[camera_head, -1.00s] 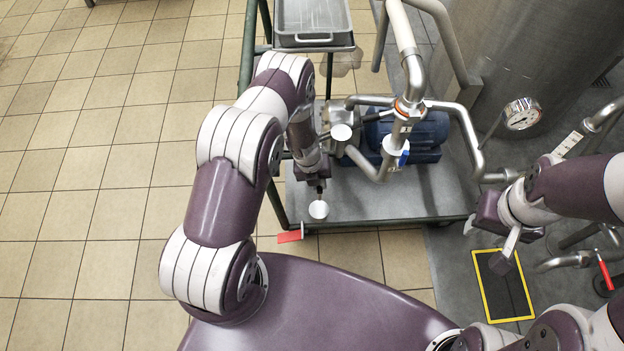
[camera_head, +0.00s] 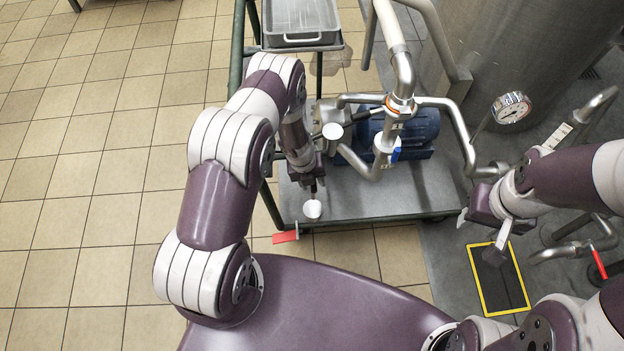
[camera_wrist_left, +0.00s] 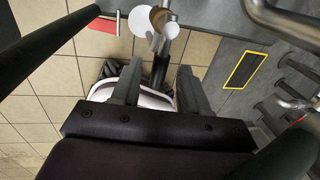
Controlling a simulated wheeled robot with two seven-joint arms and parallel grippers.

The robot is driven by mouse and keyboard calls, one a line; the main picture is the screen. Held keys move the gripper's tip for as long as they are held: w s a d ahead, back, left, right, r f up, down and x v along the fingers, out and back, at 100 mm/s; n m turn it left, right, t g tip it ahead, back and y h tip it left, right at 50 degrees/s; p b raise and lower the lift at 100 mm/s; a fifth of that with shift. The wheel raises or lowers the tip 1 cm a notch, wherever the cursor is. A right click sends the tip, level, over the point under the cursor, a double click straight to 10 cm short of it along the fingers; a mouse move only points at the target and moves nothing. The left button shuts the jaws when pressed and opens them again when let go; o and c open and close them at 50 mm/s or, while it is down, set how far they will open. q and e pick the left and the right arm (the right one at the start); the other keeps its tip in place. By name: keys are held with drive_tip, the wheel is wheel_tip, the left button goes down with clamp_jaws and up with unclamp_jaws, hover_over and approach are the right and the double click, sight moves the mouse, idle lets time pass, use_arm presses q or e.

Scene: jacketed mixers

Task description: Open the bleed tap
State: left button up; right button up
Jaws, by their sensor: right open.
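A tap-like metal stem (camera_wrist_left: 161,62) with white round discs at its top lies beyond the finger gap in the left wrist view. One white disc (camera_head: 312,209) shows just below my left gripper (camera_head: 309,188) in the head view, with a red lever (camera_head: 285,237) beside it. The red lever also shows in the left wrist view (camera_wrist_left: 103,23). I cannot tell which fitting is the bleed tap. My left gripper (camera_wrist_left: 158,85) has its fingers apart with nothing clearly held. My right gripper (camera_head: 484,228) is open and empty at the right.
A blue pump motor (camera_head: 408,133) with steel pipes and a blue-handled valve (camera_head: 396,154) sits on a wheeled cart (camera_head: 390,198). A gauge (camera_head: 511,107) and steel tank (camera_head: 535,55) stand right. Another red lever (camera_head: 599,263) is far right. Tiled floor at left is clear.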

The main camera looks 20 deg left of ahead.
use_arm(q)
wheel_tip(320, 180, up, 12)
drive_tip(key=s+a+p, duration=0.1)
drive_tip(key=a+p, duration=0.1)
drive_tip(key=p, duration=0.2)
drive_tip(key=shift+a+r, duration=0.15)
drive_tip(key=shift+r, duration=0.1)
